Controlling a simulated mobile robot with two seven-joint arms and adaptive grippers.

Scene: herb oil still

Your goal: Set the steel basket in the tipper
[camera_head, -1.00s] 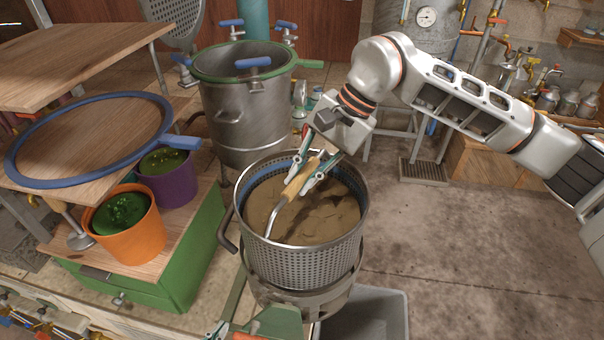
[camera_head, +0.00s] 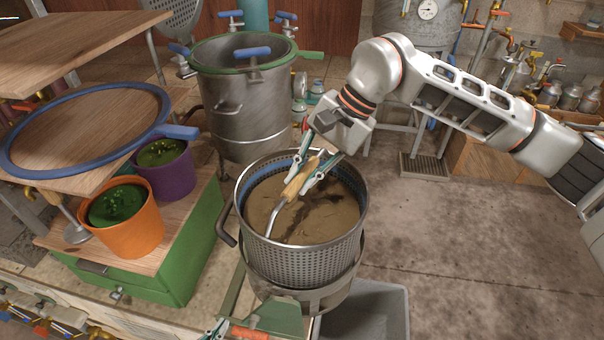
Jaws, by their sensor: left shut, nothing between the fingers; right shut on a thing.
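The perforated steel basket (camera_head: 305,262) is upright and holds a brown, loose mass (camera_head: 330,212). Its base sits in a grey ring-shaped holder (camera_head: 320,297) with a green bracket (camera_head: 283,318) at the front; I cannot tell for sure that this is the tipper. My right gripper (camera_head: 312,172) is shut on the wooden handle of a bent metal tool (camera_head: 272,220), whose shaft reaches down into the brown mass. My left gripper (camera_head: 217,329) barely shows at the bottom edge, left of the green bracket, shut and empty; most of it is cut off.
A large steel pot (camera_head: 245,110) with a green rim and blue-handled clamps stands behind the basket. At left are an orange pot (camera_head: 132,235), a purple pot (camera_head: 170,178) and a blue ring (camera_head: 40,178). A grey bin (camera_head: 375,310) stands below right. The right-hand floor is open.

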